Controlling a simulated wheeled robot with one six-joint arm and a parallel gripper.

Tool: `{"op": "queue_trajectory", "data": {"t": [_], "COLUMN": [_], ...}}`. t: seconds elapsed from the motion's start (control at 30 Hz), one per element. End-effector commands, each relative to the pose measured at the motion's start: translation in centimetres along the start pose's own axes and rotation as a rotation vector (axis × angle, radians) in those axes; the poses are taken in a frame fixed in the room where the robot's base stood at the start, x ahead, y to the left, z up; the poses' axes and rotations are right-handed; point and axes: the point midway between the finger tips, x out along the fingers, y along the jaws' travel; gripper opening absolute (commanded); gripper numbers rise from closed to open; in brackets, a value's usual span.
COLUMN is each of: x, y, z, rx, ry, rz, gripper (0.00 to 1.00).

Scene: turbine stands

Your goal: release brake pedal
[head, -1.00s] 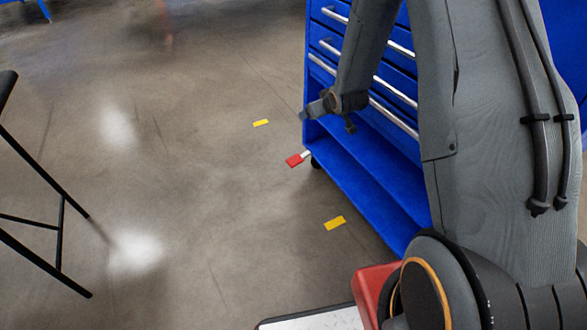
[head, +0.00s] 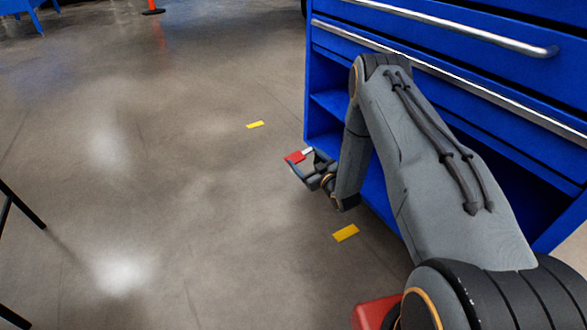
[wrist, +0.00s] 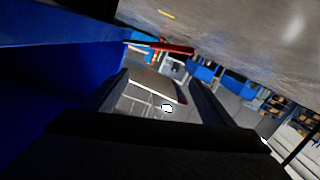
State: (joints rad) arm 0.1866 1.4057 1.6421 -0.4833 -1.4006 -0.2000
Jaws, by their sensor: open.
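The brake pedal (head: 295,157) is a small red pad on a short pale lever. It sticks out low from the corner of the blue tool cabinet (head: 315,85). My gripper (head: 305,165) is open and low beside the cabinet, with its fingers overlapping the pedal in the head view. In the wrist view the red pedal (wrist: 177,49) lies above the gap between the two dark fingers of my gripper (wrist: 160,80). I see nothing held. I cannot tell whether a finger touches the pedal.
The cabinet's blue side fills the left of the wrist view. Yellow floor marks (head: 346,233) lie near the cabinet. A black-legged stand (head: 16,205) is at the left edge, and an orange cone (head: 151,6) is far back.

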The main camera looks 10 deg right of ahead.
Motion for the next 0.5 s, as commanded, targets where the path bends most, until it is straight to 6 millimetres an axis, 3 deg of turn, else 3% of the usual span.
{"op": "queue_trajectory", "data": {"t": [0.03,0.2,0.37,0.5], "x": [0.3,0.3,0.6,2.1], "y": [-0.5,-1.3,-1.4,-1.6], "z": [2.0,4.3,4.7,4.6], "rx": [0.0,-0.001,-0.003,-0.004], "ry": [0.02,0.074,0.093,0.094], "rz": [0.0,-0.001,-0.001,-0.003], "gripper": [0.77,0.77,0.77,0.77]}}
